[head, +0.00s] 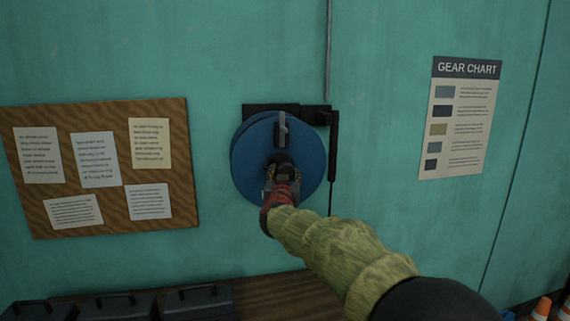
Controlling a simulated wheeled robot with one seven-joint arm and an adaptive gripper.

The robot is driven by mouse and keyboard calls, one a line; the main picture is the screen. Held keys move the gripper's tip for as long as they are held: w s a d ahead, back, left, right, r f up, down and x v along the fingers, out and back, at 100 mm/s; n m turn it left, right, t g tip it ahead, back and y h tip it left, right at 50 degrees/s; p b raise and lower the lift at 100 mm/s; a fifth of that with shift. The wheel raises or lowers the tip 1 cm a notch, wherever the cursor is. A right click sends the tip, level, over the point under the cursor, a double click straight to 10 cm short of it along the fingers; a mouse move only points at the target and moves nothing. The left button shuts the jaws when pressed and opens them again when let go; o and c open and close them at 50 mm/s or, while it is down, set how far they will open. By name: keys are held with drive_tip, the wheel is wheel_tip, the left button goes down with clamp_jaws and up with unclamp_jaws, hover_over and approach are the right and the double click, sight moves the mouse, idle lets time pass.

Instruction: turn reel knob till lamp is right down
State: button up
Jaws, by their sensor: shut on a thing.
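The blue round reel (248,150) is mounted on the teal wall in the head view, in front of a dark bracket (258,108). A dark grey upright piece (282,130) stands out on the upper part of its face. My gripper (281,165) is at the reel's face, near its middle and just below that piece. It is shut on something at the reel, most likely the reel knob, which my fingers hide. I cannot see the knob's shape or angle. No lamp shows in this view.
A dark cable or rod (329,60) runs down the wall to the bracket's right side. A cork board (110,200) with papers hangs left, a gear chart (461,118) right. Dark cases (198,302) stand on a wooden surface (275,297) below. Orange cones (543,308) are at lower right.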

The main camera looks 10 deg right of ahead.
drive_tip(key=m+p, duration=0.3)
drive_tip(key=shift+r+m+g, duration=0.1)
drive_tip(key=shift+m+g, duration=0.2)
drive_tip(key=shift+g, duration=0.1)
drive_tip(key=m+y+p, duration=0.1)
drive_tip(key=m+p, duration=0.1)
drive_tip(key=m, duration=0.1)
drive_tip(key=shift+g, duration=0.4)
drive_tip(key=m+y+p, duration=0.1)
drive_tip(key=m, duration=0.1)
drive_tip(key=m+g, duration=0.1)
drive_tip(key=m, duration=0.2)
drive_tip(key=shift+y+p, duration=0.35)
drive_tip(key=shift+y, duration=0.05)
drive_tip(key=o, duration=1.1)
drive_tip(key=shift+o, duration=0.3)
drive_tip(key=v, duration=1.2)
